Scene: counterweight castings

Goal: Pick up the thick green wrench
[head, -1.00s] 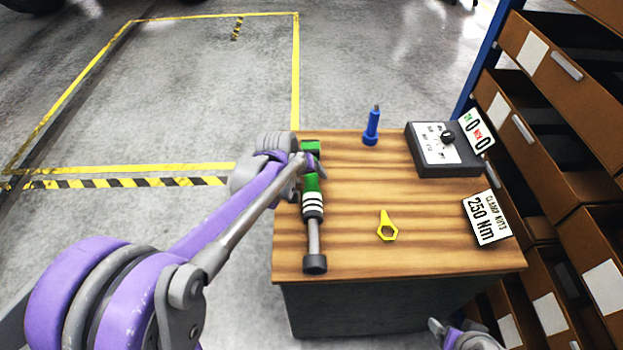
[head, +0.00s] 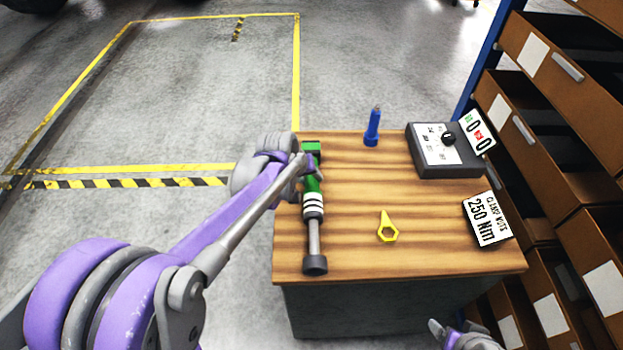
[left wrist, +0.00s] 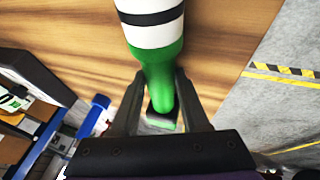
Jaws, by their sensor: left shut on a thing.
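The thick green wrench (head: 313,204) lies along the left side of the wooden table, with a green head at the far end, white and black bands, a grey shaft and a dark end piece at the near end. My left gripper (head: 308,167) is shut on its green part, near the far end. In the left wrist view the two fingers (left wrist: 158,100) are on either side of the green wrench (left wrist: 158,60). Whether the wrench is clear of the table top is hard to tell. My right gripper (head: 437,328) shows only in part at the bottom edge, away from the table top.
Brown drawers (head: 555,130) stand close on the right.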

